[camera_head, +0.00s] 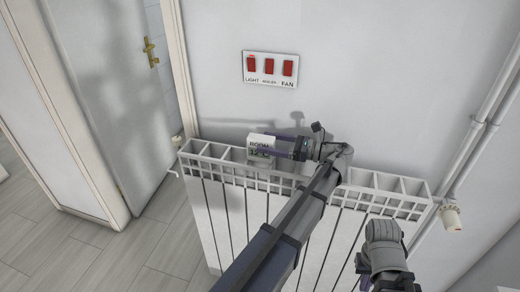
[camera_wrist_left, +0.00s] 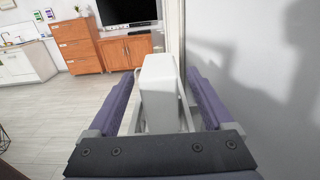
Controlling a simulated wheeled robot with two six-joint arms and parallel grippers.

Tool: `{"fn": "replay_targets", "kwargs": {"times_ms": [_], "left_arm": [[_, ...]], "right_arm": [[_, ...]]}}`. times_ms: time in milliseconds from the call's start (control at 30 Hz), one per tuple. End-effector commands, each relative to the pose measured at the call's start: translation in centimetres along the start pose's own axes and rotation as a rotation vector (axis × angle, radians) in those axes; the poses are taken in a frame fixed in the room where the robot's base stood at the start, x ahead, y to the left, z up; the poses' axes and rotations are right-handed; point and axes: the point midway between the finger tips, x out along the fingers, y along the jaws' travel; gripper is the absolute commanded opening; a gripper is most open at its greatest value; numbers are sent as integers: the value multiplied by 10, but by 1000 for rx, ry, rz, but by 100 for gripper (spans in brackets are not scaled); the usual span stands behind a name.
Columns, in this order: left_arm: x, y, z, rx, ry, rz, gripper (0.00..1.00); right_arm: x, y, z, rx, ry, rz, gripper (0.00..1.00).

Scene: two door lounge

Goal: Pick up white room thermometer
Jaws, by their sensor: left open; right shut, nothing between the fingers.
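The white room thermometer (camera_head: 260,142), a small box with dark lettering on its front, stands on top of the radiator near its left end. My left gripper (camera_head: 262,147) reaches it from the right and is open, with a finger on each side of it. In the left wrist view the thermometer's pale plain side (camera_wrist_left: 158,92) stands between the two purple fingers (camera_wrist_left: 160,95), with some gap showing on both sides. The thermometer is partly hidden by the gripper. My right gripper (camera_head: 388,280) is low at the bottom right, empty, its fingertips mostly hidden.
The white radiator (camera_head: 400,196) has open slots along its top and stands against the wall. A panel of red switches (camera_head: 270,68) is on the wall above. A door (camera_head: 110,80) is at the left. Pipes (camera_head: 480,130) run down the right. Floor at lower left is clear.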

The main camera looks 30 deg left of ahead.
Motion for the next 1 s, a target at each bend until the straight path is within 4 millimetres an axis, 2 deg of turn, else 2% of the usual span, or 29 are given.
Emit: {"fn": "replay_targets", "kwargs": {"times_ms": [267, 600, 867, 1000], "left_arm": [[12, 1, 2, 0, 0, 0, 85], [55, 2, 6, 0, 0, 1, 85], [59, 1, 6, 0, 1, 0, 85], [58, 1, 6, 0, 1, 0, 69]], "right_arm": [[-2, 0, 0, 0, 0, 0, 0], [-6, 0, 0, 0, 0, 0, 0], [-6, 0, 0, 0, 0, 0, 0], [-6, 0, 0, 0, 0, 0, 0]]}}
